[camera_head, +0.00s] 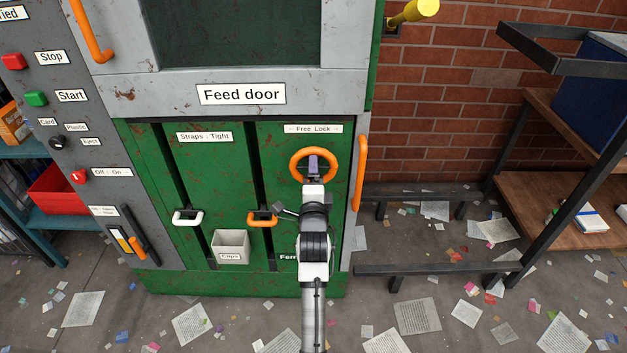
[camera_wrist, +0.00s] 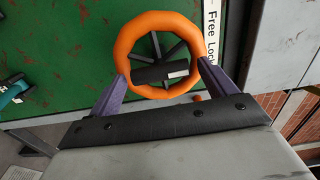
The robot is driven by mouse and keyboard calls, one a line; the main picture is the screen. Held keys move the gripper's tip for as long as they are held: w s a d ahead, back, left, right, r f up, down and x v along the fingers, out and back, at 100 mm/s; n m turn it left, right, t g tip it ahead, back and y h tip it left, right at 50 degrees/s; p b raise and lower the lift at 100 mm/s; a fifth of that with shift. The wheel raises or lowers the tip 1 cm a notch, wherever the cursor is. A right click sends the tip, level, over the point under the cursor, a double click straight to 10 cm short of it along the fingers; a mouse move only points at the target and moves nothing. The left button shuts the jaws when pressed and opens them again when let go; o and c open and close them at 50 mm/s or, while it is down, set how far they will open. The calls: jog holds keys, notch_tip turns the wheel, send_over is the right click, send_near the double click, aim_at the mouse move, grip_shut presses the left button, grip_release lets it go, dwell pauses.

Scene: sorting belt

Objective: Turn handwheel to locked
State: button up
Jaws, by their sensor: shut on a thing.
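The orange handwheel (camera_head: 299,163) is on the green door panel, under a "Free Lock" label (camera_head: 313,129). In the wrist view the handwheel (camera_wrist: 125,43) shows a dark hub with dark spokes and a small white mark on the hub. My gripper (camera_head: 314,166) is at the wheel in the head view and covers part of it. In the wrist view the purple fingers of my gripper (camera_wrist: 162,76) sit on either side of the lower rim, shut on the wheel. The "Free Lock" label (camera_wrist: 212,30) stands on its side there.
An orange vertical handle (camera_head: 360,170) stands just right of the wheel. White (camera_head: 187,218) and orange (camera_head: 263,219) strap handles and a grey cup box (camera_head: 231,246) are lower left. A dark metal frame (camera_head: 440,269) stands right. Papers litter the floor.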

jog(key=shift+r, duration=0.15)
dwell(0.3)
jog(key=o, duration=0.9)
jog(key=shift+c, duration=0.2)
jog(key=s+b, duration=0.3)
jog(key=s, duration=1)
jog(key=shift+s, duration=0.35)
